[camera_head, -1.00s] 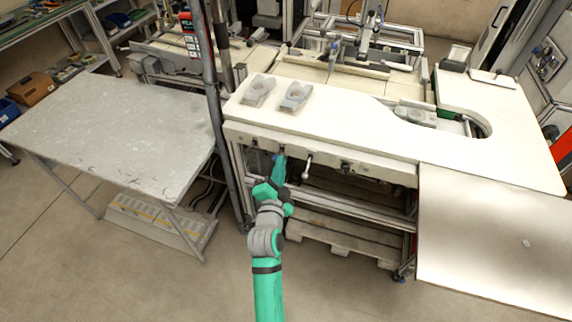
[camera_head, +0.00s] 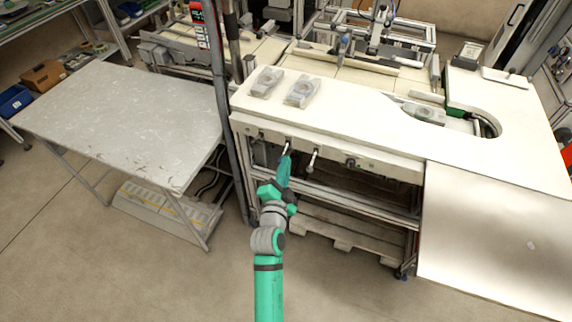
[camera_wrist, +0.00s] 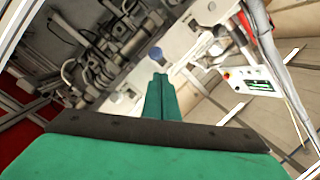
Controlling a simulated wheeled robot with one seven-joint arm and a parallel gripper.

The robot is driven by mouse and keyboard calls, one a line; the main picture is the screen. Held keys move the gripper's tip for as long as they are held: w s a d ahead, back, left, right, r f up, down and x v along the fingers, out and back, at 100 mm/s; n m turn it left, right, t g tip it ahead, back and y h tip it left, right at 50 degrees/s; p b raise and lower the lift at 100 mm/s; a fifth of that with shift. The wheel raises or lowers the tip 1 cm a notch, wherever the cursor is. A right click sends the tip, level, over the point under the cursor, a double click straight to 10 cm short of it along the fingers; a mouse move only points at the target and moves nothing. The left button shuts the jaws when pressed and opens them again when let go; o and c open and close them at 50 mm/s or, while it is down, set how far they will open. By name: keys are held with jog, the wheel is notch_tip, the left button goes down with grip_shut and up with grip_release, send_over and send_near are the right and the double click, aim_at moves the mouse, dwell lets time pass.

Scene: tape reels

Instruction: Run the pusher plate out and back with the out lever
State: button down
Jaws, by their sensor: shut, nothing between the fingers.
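My gripper (camera_head: 286,156) is shut and empty, its tip just under the front rail of the white bench. In the wrist view its green fingers (camera_wrist: 158,84) are pressed together, close to a round blue knob (camera_wrist: 181,54) just past the tip. Whether they touch is unclear. In the head view a small lever (camera_head: 288,142) at the rail sits right at my fingertips and is partly covered. A pale lever handle (camera_head: 313,160) hangs from the rail just to the right. I cannot tell by label which is the out lever. I cannot clearly pick out the pusher plate.
The white bench top (camera_head: 350,130) carries two grey blocks (camera_head: 300,92) near its left end. A dark knob (camera_head: 351,162) sits further right on the rail. A vertical grey post (camera_head: 222,90) stands left of my gripper, beside a grey table (camera_head: 120,120). Open floor lies in front.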

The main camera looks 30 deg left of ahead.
jog(key=s+d+f, duration=0.3)
jog(key=s+d, duration=0.2)
jog(key=s, duration=0.4)
jog(key=shift+s+d+f, duration=0.15)
jog(key=shift+s+d, duration=0.05)
jog(key=shift+d, duration=0.15)
dwell(0.4)
jog(key=s+d+n+h, duration=0.1)
jog(key=s+d+n, duration=0.1)
jog(key=s+d, duration=0.4)
jog(key=s+d+n+g+h, duration=0.1)
jog(key=s+d+n+h, duration=0.1)
jog(key=s+d, duration=0.5)
jog(key=s+d+n+h, duration=0.2)
jog(key=s+d, duration=0.5)
jog(key=s, duration=0.9)
jog(key=shift+s+n+g, duration=0.35)
jog(key=shift+n+g, duration=0.05)
jog(key=shift+n, duration=0.4)
